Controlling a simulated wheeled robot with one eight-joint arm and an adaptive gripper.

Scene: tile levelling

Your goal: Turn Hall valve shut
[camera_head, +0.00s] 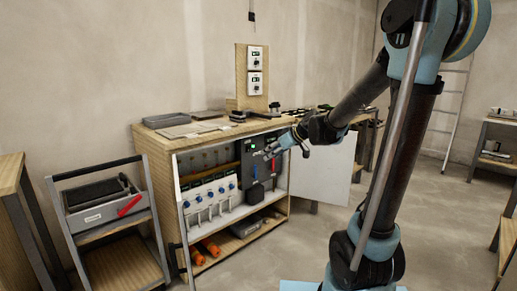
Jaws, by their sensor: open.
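A row of several blue-handled valves (210,194) sits on white panels inside the open cabinet (163,165). Labels are too small to read, so I cannot tell which valve is Hall. My gripper (266,154) is open and empty. It reaches in from the right, in front of the dark control panel (249,161) beside the valve row. It appears apart from the valves, up and to their right. The gripper and wrist hide part of the dark panel.
The cabinet's white door (325,172) stands open on the right. Orange cylinders (204,251) lie on the lower shelf. A trolley (110,225) with a grey bin and red-handled tool stands left. Trays and flat boards lie on the worktop (165,136). Floor before the cabinet is clear.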

